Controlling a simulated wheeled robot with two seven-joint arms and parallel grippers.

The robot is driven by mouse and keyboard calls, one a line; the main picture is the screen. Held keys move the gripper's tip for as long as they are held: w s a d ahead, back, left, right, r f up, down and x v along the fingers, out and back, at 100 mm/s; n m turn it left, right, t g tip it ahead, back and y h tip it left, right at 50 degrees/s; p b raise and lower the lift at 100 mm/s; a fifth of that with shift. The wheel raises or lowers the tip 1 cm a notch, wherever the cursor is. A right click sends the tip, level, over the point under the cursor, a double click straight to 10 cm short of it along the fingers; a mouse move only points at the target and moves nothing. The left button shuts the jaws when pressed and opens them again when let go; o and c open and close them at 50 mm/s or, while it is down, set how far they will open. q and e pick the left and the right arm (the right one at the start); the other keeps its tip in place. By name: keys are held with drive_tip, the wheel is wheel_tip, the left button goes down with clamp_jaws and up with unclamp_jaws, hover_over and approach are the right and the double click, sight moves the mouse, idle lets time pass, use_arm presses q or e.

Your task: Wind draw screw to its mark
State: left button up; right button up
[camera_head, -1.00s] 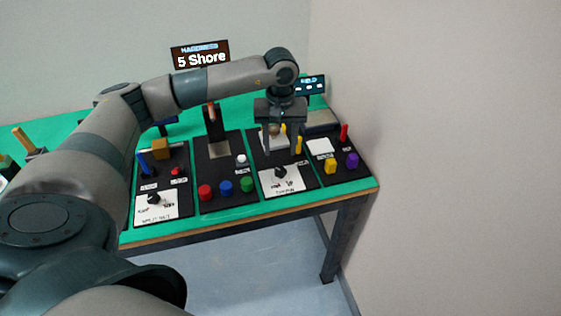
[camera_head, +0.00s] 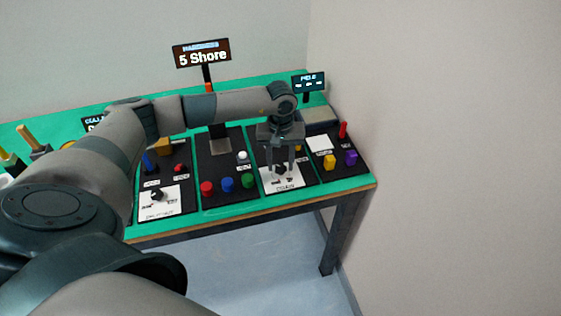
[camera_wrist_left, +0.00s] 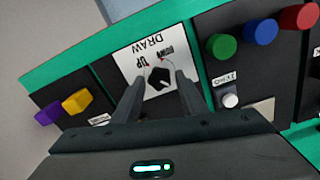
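A black pointer knob (camera_wrist_left: 159,77) sits on a white plate (camera_wrist_left: 146,52) marked DRAW, with UP and DOWN marks, in the left wrist view. In the head view the white plate (camera_head: 283,185) is at the front of the third black panel. I cannot tell if this knob is the draw screw itself. My left gripper (camera_head: 281,171) points down over the plate. Its fingers are open, one on each side of the knob, in the left wrist view (camera_wrist_left: 160,80). Contact with the knob cannot be made out. The arm and hand hide the panel's rear part.
Red (camera_head: 208,187), blue (camera_head: 227,184) and green (camera_head: 248,181) buttons stand just left of the plate. Yellow (camera_head: 329,161) and purple (camera_head: 351,158) knobs and a red lever (camera_head: 343,130) stand to the right. A wall closes the right side. A sign reading 5 Shore (camera_head: 202,54) stands behind.

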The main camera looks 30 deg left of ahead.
use_arm(q)
drive_tip(key=c, duration=0.7)
drive_tip(key=shift+o, duration=0.2)
